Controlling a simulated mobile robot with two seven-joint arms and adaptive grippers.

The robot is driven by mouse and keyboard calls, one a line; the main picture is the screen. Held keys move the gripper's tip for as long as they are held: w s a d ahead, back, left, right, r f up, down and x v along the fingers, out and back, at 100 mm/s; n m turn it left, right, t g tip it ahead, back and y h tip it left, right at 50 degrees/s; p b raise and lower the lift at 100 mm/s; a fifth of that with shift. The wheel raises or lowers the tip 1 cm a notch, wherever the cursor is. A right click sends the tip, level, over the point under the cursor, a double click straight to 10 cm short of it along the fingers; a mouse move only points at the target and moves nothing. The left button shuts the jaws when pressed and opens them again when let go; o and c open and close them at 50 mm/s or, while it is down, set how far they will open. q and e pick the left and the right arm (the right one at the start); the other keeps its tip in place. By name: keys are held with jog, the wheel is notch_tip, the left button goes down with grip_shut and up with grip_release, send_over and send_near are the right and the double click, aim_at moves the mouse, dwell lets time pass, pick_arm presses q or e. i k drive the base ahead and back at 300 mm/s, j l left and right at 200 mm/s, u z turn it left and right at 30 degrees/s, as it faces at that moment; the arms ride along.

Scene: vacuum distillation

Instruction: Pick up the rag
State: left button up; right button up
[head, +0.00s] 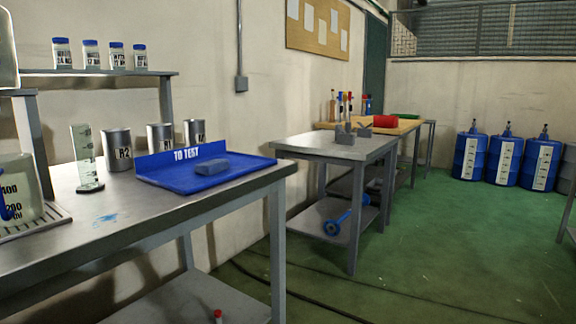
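A small grey-blue folded or block-like piece, possibly the rag (212,168), lies on the blue tray (170,180) marked "TO TEST". The tray is on the near metal table (60,260) at the left. I cannot tell for sure from its shape that this piece is the rag. Neither of my grippers is in view, and nothing is seen touching the piece.
Metal cans (117,149) stand behind the tray, and a clear glass piece (86,158) stands left of it. A blue smear (105,219) marks the tabletop. A second table (340,147) stands farther right. Blue drums (505,158) line the back. Green floor (440,250) is open at right.

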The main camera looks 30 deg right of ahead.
aim_at(214, 167)
jog(key=i+j+z, duration=0.2)
jog(key=z, duration=0.25)
jog(key=i+j+z, duration=0.2)
jog(key=z, duration=0.25)
